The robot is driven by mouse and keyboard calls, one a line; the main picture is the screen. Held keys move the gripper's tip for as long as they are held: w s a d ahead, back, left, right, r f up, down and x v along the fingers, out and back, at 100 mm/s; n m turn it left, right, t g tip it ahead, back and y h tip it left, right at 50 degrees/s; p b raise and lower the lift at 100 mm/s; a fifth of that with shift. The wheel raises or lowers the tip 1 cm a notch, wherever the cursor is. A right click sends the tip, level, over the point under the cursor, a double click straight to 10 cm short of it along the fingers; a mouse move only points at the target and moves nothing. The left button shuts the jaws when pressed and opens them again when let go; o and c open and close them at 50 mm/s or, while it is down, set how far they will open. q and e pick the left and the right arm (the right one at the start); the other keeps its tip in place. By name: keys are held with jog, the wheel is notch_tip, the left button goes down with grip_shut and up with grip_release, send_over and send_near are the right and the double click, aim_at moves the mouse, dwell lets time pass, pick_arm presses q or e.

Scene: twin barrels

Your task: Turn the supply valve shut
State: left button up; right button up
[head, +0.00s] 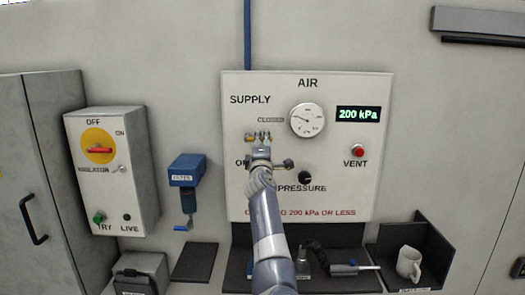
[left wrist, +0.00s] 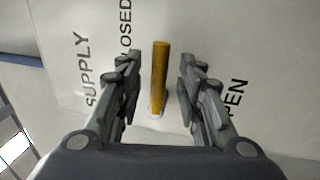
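The supply valve's yellow handle (left wrist: 159,78) stands between the two fingers of my left gripper (left wrist: 161,62) in the left wrist view, with a gap on each side. Its white base is at its lower end. The printed "CLOSED" is on one side and "OPEN" on the other. In the head view my left gripper (head: 258,138) is in front of the SUPPLY part of the white air panel (head: 350,195), and my arm hides most of the valve and part of the lettering. The left gripper is open. My right gripper is not in view.
The panel has a round gauge (head: 307,120), a green display (head: 358,114) reading 200 kPa, a red vent button (head: 358,152) and a black pressure knob (head: 305,177). An isolator box (head: 110,190) and blue filter (head: 187,172) are left.

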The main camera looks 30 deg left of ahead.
pick_arm(q)
jog(key=shift+v, duration=2.5)
